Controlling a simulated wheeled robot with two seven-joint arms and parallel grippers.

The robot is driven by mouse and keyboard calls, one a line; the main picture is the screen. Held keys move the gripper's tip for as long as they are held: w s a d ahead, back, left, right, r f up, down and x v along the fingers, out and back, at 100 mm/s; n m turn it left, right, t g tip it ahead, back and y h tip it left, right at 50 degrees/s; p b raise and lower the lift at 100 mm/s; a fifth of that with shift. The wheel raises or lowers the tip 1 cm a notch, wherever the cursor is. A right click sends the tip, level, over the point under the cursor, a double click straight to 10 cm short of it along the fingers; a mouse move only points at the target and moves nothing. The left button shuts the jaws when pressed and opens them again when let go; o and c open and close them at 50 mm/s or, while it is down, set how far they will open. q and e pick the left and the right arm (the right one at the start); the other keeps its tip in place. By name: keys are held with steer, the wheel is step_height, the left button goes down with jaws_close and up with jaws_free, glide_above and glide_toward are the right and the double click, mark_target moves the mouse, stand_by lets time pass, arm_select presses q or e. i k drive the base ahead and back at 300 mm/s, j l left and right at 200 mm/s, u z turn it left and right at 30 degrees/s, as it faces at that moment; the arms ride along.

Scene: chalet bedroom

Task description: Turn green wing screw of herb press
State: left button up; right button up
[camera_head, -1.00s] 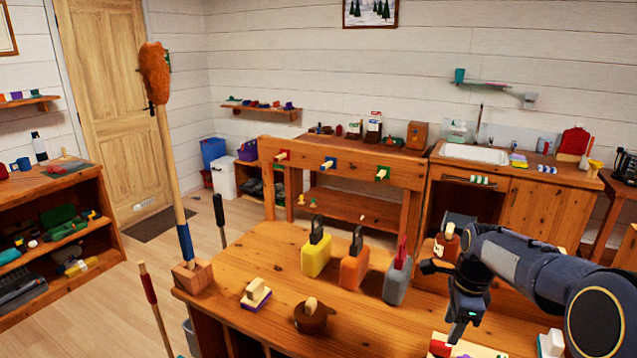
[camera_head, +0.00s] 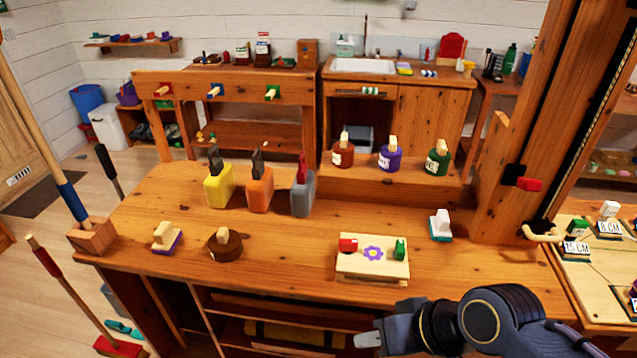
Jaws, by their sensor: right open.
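The herb press (camera_head: 360,269) is a pale wooden block with a purple flower on top, lying on the wooden workbench near its front edge. Its green wing screw (camera_head: 399,249) stands at the right end and a red wing screw (camera_head: 348,245) at the left end. My right gripper (camera_head: 364,341) is open, in front of and below the press in the picture, apart from it. Whether anything lies between its fingers is too small to tell. My left gripper is not in view.
A white and teal brush-like block (camera_head: 440,225) stands right of the press. A brown round object (camera_head: 224,245) and a purple-based block (camera_head: 166,238) stand left. Yellow, orange and grey containers (camera_head: 259,190) stand behind. A wooden post (camera_head: 510,140) rises at the right.

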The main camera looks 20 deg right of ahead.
mark_target(399, 253)
steer(key=z, duration=1.2)
